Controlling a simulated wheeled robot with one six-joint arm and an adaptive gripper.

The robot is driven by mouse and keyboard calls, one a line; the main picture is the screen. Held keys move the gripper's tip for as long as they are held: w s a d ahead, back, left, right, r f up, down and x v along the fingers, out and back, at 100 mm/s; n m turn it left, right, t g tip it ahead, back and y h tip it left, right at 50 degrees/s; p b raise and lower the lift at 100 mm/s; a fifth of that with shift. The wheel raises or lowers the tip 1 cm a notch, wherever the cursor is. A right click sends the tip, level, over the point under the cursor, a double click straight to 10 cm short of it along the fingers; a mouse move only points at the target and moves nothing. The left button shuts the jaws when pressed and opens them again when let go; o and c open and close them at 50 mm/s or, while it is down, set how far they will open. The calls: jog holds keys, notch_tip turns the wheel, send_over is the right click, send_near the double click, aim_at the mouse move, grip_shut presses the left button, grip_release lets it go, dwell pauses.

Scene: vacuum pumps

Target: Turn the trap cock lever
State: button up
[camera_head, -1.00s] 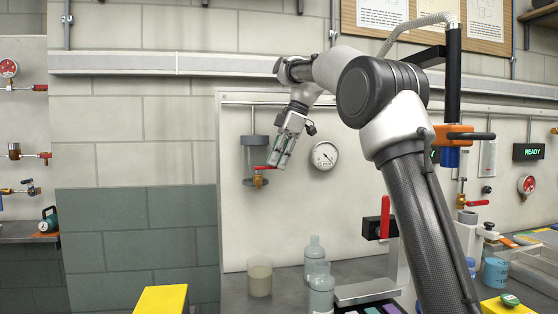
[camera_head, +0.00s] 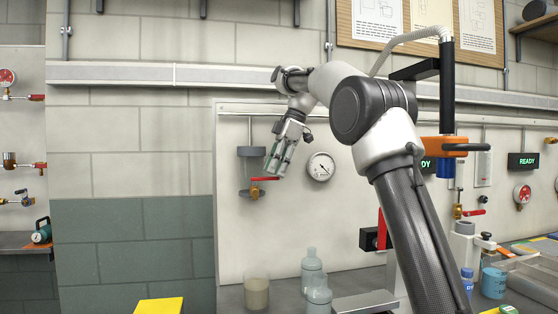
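The trap cock (camera_head: 254,192) is a small brass valve below a grey-capped clear trap (camera_head: 251,152) on the pale wall panel. Its red lever (camera_head: 263,179) lies roughly level and points right. My gripper (camera_head: 275,172) hangs tilted downward just above the lever's right end. Its two fingers look apart, with nothing seen between them. The fingers overlap the lever's tip in this view, so I cannot tell whether they touch it.
A round gauge (camera_head: 321,166) sits on the panel right of my gripper. A beaker (camera_head: 256,293) and grey bottles (camera_head: 311,268) stand on the bench below. A black box (camera_head: 371,239) with an upright red handle is behind my arm.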

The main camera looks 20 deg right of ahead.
jog(key=v, duration=0.6)
jog(key=shift+r, duration=0.15)
jog(key=shift+d, duration=0.1)
jog(key=s+d+f+m+t+h, duration=0.1)
jog(key=s+d+f+m, duration=0.15)
jog(key=s, duration=0.35)
jog(key=s+d+f+m+t, duration=0.1)
jog(key=s+f+m, duration=0.1)
jog(key=s+m, duration=0.3)
jog(key=s+d+f+m+t+h, duration=0.1)
jog(key=s+d+f+m, duration=0.15)
jog(key=s, duration=0.45)
jog(key=s+d+f+m+h, duration=0.1)
jog(key=s+d+f+m, duration=0.1)
jog(key=s+f, duration=0.7)
jog(key=s+d+f+m+t+h, duration=0.1)
jog(key=s+d+f+m, duration=0.2)
jog(key=s+f, duration=0.6)
jog(key=shift+m, duration=1.2)
